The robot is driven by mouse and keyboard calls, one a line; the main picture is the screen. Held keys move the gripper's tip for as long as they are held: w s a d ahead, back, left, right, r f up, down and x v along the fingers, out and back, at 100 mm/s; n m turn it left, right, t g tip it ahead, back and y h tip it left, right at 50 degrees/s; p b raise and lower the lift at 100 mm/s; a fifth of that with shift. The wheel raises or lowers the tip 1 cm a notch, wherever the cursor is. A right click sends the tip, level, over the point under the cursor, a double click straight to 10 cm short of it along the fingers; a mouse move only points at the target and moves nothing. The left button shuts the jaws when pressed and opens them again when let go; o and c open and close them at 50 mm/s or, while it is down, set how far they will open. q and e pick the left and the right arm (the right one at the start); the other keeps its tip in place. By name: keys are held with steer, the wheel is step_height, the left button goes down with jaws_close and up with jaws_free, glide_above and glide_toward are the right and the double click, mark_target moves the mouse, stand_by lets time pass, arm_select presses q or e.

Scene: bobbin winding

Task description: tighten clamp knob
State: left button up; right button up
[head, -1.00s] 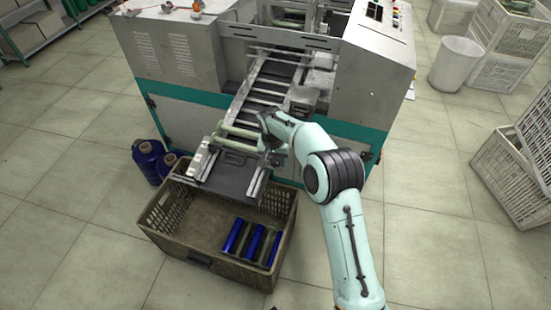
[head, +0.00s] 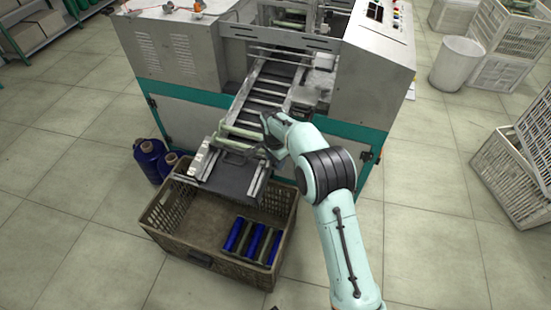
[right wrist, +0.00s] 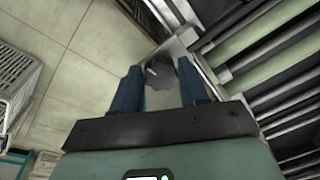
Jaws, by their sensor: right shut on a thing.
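The clamp knob (right wrist: 160,72) is a small grey part between the fingers in the right wrist view, partly hidden by them. My right gripper (right wrist: 162,90) is shut on it, with one dark blue finger on either side. In the head view my right gripper (head: 270,153) is at the right rail of the sloping chute (head: 232,181), near its lower end. My own wrist hides the knob there. My left gripper is out of view.
The grey and teal winding machine (head: 185,55) stands behind the chute. A brown crate (head: 165,232) with several blue and green bobbins sits below it. Blue thread cones (head: 148,160) stand at left. White crates (head: 490,175) are at right, with open floor between.

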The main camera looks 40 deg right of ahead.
steer(key=shift+r, duration=0.1)
stand_by(0.3)
steer(key=o, duration=1.1)
steer(key=shift+c, duration=0.2)
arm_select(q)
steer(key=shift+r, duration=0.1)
